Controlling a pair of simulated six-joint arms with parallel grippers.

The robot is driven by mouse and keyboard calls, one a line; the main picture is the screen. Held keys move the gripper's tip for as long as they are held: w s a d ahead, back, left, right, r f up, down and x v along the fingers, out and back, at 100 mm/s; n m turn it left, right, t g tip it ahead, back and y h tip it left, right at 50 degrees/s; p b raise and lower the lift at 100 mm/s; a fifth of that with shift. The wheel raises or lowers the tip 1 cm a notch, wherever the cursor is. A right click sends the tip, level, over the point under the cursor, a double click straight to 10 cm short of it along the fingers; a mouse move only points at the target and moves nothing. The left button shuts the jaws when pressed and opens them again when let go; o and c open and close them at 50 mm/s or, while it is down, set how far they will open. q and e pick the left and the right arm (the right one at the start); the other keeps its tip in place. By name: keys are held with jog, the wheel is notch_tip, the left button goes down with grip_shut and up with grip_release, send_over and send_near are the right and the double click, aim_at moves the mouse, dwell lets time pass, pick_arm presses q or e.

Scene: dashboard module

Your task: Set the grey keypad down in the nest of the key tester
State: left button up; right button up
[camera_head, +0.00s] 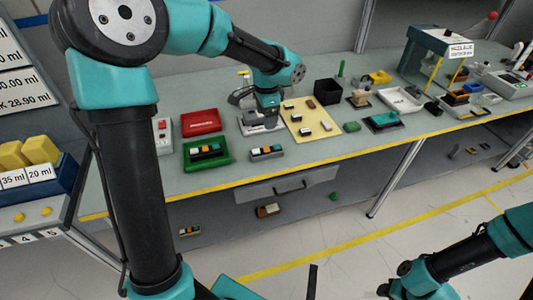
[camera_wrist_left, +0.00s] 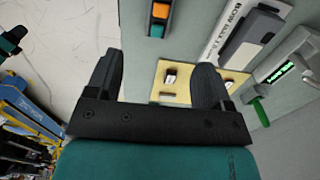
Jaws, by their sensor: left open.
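The grey keypad (camera_head: 267,153), with orange, white and teal keys, lies on the bench near its front edge. It also shows at the top of the left wrist view (camera_wrist_left: 158,18). My left gripper (camera_wrist_left: 157,78) is open, with nothing between its fingers. In the head view it points down behind the keypad, apart from it. A light grey device (camera_head: 250,129) there, partly hidden by my left gripper, may be the key tester. I cannot make out its nest.
A green tray (camera_head: 206,160) holding a similar keyed part and a red box (camera_head: 201,121) stand left of the keypad. A yellow board (camera_head: 308,130) with small key parts lies to its right. A black bin (camera_head: 327,92) stands behind. The bench front edge is yellow.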

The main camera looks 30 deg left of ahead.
pick_arm(q)
send_near(267, 148)
notch_tip(267, 148, down, 5)
jog(key=shift+s+f, duration=0.1)
jog(key=shift+s, duration=0.05)
dwell(0.4)
jog(key=shift+f, duration=2.55)
jog(key=shift+c, duration=0.2)
jog(key=c, duration=1)
jog(key=shift+r, duration=0.15)
